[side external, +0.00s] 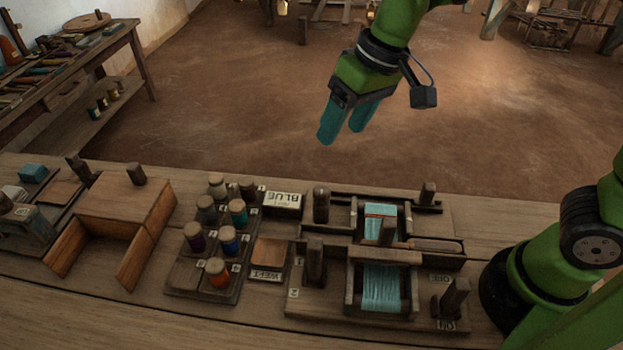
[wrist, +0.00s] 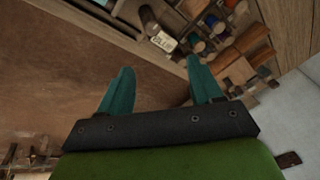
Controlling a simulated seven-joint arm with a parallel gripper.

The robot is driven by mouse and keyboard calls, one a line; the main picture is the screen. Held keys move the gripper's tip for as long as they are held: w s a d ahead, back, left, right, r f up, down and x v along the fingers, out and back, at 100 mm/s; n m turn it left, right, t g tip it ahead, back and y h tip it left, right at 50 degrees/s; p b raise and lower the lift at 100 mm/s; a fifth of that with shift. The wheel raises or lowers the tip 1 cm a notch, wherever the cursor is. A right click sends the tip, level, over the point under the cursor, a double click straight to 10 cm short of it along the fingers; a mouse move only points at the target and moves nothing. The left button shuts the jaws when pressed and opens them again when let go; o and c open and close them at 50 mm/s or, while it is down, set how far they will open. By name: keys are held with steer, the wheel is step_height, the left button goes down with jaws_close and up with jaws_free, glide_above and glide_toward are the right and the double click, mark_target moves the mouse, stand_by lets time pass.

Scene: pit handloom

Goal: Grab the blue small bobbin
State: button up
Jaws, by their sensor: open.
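The blue bobbin (side external: 229,241) stands upright in the wooden bobbin rack (side external: 200,291) on the bench. In the side view a purple bobbin (side external: 195,238) is to its left, a teal bobbin (side external: 238,213) behind it and an orange bobbin (side external: 217,274) in front. My gripper (side external: 341,134) is open and empty, high above the far side of the bench, behind and right of the rack. In the wrist view the gripper (wrist: 160,66) shows two teal fingers apart.
A BLUE label block (side external: 283,203) stands right of the rack's far end. The small loom (side external: 382,286), with upright posts and pale blue threads, is to the right. An open wooden box (side external: 121,209) is to the left. The air around my gripper is clear.

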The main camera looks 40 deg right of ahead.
mark_target(228, 234)
steer(key=shift+w+a+f+n+g+h, duration=0.65)
steer(key=shift+w+a+f+n, duration=0.8)
steer(key=shift+a, duration=3.35)
steer(key=shift+w+a+f+n+g+h, duration=0.85)
steer(key=shift+w+a, duration=1.05)
steer(key=shift+a, duration=2.85)
step_height(228, 234, down, 10)
steer(key=shift+w+a+f, duration=0.1)
steer(key=shift+a+f, duration=0.1)
steer(key=shift+f, duration=1.25)
steer(key=shift+a+f, duration=0.15)
steer(key=shift+f, duration=1.3)
steer(key=shift+c, duration=0.5)
steer(key=c, duration=1)
steer(key=shift+r, duration=0.1)
